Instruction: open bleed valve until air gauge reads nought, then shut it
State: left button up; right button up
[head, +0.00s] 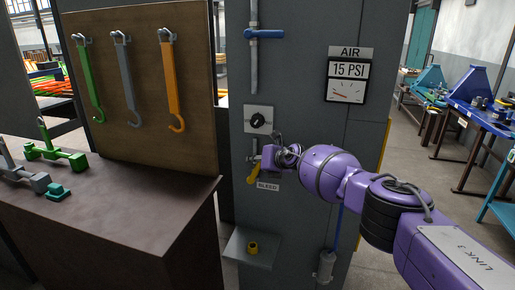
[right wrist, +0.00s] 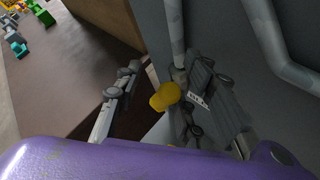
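The bleed valve's yellow handle (head: 254,173) slants down and to the left on the grey panel, above the BLEED label (head: 268,186). The air gauge (head: 346,90) shows 15 PSI above a dial with a red needle. My right gripper (head: 272,155) is at the valve and partly covers it. In the right wrist view, the gripper's fingers (right wrist: 160,82) stand apart, with the yellow handle (right wrist: 165,97) between them. The handle appears clear of the left finger; contact with the right one is unclear. My left gripper is not in view.
A black knob (head: 258,121) sits above the valve, and a blue-handled valve (head: 265,34) higher up. A small shelf (head: 251,250) with a yellow cup-like part juts out below. A brown bench (head: 140,200) and a board with hanging hooks stand at left.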

notch_tip(320, 180, up, 7)
jog(key=shift+f, duration=0.1)
